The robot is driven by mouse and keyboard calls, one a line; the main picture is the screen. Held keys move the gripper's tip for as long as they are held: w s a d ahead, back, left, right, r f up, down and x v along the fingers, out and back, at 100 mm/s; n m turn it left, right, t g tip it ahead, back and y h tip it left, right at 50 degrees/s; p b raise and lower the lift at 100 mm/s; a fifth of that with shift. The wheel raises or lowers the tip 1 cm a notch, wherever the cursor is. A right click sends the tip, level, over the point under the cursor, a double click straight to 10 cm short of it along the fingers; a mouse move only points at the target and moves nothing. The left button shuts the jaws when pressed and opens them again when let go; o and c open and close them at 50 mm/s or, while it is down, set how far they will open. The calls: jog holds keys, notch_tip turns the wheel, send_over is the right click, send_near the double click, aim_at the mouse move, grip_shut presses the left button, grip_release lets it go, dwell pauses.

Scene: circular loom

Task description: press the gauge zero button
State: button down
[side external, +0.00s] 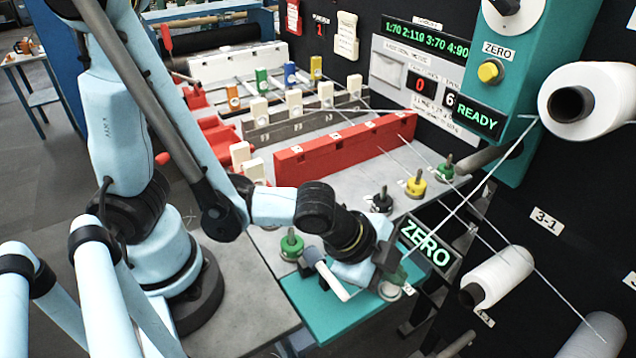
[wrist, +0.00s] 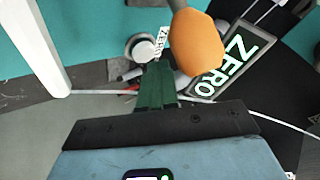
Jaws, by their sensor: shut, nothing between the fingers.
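My gripper (side external: 388,272) points down over the teal plate (side external: 318,306) at the front of the bench. Its dark green fingers (wrist: 157,78) are shut with nothing between them. A pale round button (wrist: 140,47) with a small ZERO label (wrist: 162,42) sits just beyond the fingertips in the wrist view. The button also shows under the gripper in the side view (side external: 390,290). I cannot tell whether the fingertips touch it. Beside it, a tilted display (side external: 427,240) reads ZERO in bright letters, also in the wrist view (wrist: 232,60).
An orange rounded knob (wrist: 196,42) stands close right of the fingers. A white bar (side external: 332,280) rises left of my gripper. Threads run from white spools (side external: 497,277) past the display. Green (side external: 291,245) and yellow (side external: 415,186) knobs stand nearby.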

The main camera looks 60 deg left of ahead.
aim_at(388, 286)
jog(key=shift+r, duration=0.3)
jog(key=shift+r, duration=2.5)
jog(key=shift+a, duration=0.1)
jog(key=a+r+n+y, duration=0.1)
jog(key=a+r+n, duration=0.1)
jog(key=a+n, duration=0.4)
jog(key=a+r+n+y, duration=0.2)
jog(key=a+n, duration=0.5)
jog(key=a, duration=0.5)
jog(key=shift+s+r+n, duration=0.3)
jog(key=shift+s+r, duration=0.15)
jog(key=shift+r, duration=0.35)
jog(key=shift+d, duration=0.1)
